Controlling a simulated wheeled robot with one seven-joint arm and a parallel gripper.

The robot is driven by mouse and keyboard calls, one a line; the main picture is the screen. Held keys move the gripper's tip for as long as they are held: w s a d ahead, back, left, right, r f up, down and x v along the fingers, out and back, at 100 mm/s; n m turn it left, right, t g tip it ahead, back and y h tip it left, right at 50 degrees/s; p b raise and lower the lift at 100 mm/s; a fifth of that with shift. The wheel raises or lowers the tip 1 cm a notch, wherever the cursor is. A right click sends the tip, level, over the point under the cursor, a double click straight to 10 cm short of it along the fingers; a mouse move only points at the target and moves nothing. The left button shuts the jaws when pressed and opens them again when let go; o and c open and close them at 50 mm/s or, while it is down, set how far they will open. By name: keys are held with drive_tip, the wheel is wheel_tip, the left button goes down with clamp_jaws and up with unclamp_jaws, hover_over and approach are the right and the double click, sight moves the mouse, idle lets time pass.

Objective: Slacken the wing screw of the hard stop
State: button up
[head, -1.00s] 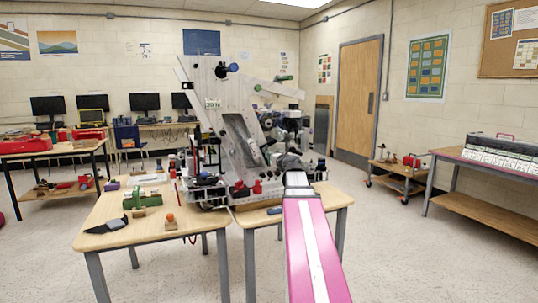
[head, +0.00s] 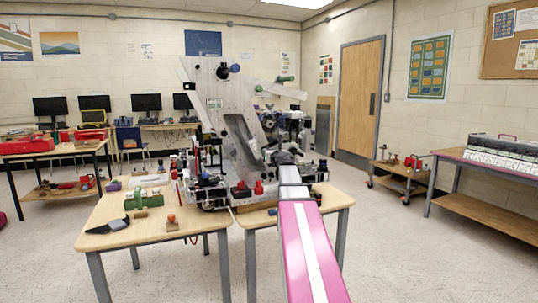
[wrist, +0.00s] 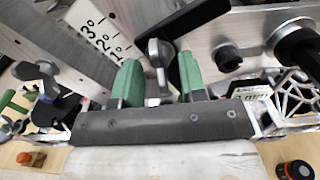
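In the wrist view, a grey metal wing screw (wrist: 158,54) stands upright between the two green fingertips of my gripper (wrist: 160,82). The fingers are apart, with a visible gap on each side of the screw, and I see no clear contact. The screw's lower end is partly hidden by my gripper's palm. A white scale (wrist: 103,30) marked in degrees lies just left of it, and a black bar (wrist: 200,22) slants behind and to the right. In the head view, my gripper (head: 286,158) is at the grey machine (head: 230,110); the screw is too small to tell there.
A second winged knob (wrist: 43,78) with a dark body is at the left in the wrist view. Round dark knobs (wrist: 228,55) are at the right. In the head view, the wooden table (head: 130,225) holds several small tools.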

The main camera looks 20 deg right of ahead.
clamp_jaws()
drive_tip(key=shift+w+n, duration=0.1)
drive_tip(key=shift+n, duration=1.4)
unclamp_jaws()
drive_tip(key=s, duration=0.7)
drive_tip(key=shift+d, duration=0.15)
